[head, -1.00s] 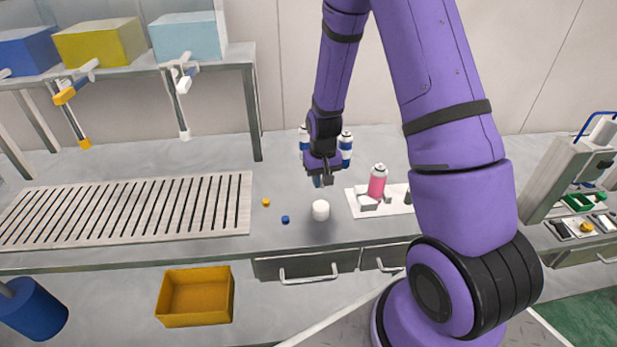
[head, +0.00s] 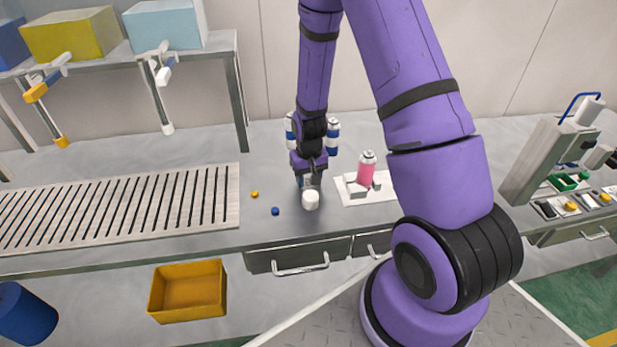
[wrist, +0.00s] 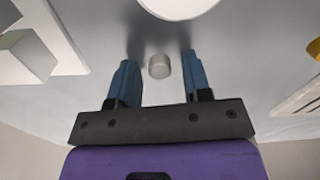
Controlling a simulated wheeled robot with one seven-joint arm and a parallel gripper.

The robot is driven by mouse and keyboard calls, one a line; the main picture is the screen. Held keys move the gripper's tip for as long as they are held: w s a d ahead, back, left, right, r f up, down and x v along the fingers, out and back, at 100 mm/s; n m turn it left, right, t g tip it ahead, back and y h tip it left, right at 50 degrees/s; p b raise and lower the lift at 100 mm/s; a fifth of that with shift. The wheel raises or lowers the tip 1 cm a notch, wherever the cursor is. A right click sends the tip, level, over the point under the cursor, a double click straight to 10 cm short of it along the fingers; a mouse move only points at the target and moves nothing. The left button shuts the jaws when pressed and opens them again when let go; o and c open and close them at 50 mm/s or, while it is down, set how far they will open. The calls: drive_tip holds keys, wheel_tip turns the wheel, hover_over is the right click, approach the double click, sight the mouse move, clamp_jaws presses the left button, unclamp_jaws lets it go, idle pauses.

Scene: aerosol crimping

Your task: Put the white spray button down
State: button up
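The white spray button (wrist: 159,66) is a small pale cylinder in the wrist view. It appears upright on the grey tabletop, between and slightly beyond my fingertips, with a clear gap on each side. My gripper (wrist: 158,68) is open, its two blue fingers well apart and holding nothing. In the head view my gripper (head: 308,182) points down low over the table, just behind a larger white round cap (head: 311,200). I cannot make out the button in the head view; the gripper and cap likely hide it.
The larger white cap also shows at the top of the wrist view (wrist: 180,5). A yellow button (head: 254,194) and a blue button (head: 275,211) lie to the left. A pink can (head: 366,169) stands on a white fixture (head: 350,197) to the right. Blue-and-white cans (head: 332,137) stand behind.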

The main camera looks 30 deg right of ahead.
drive_tip(key=shift+r, duration=0.15)
drive_tip(key=s+a+r+t, duration=0.1)
drive_tip(key=s+r, duration=0.1)
drive_tip(key=r, duration=0.8)
drive_tip(key=s+a+r+n+t, duration=0.1)
drive_tip(key=s+r, duration=0.2)
drive_tip(key=r, duration=0.7)
drive_tip(key=s+a+r, duration=0.2)
drive_tip(key=r, duration=0.8)
drive_tip(key=s+a+r+t, duration=0.1)
drive_tip(key=s+r, duration=0.4)
drive_tip(key=s, duration=0.3)
drive_tip(key=s+a+r+n+t, duration=0.1)
drive_tip(key=s+r+t, duration=0.1)
drive_tip(key=s+r, duration=0.3)
drive_tip(key=s, duration=0.3)
drive_tip(key=shift+s+a+r+n, duration=0.25)
drive_tip(key=shift+s+r+n, duration=0.05)
drive_tip(key=shift+r, duration=0.1)
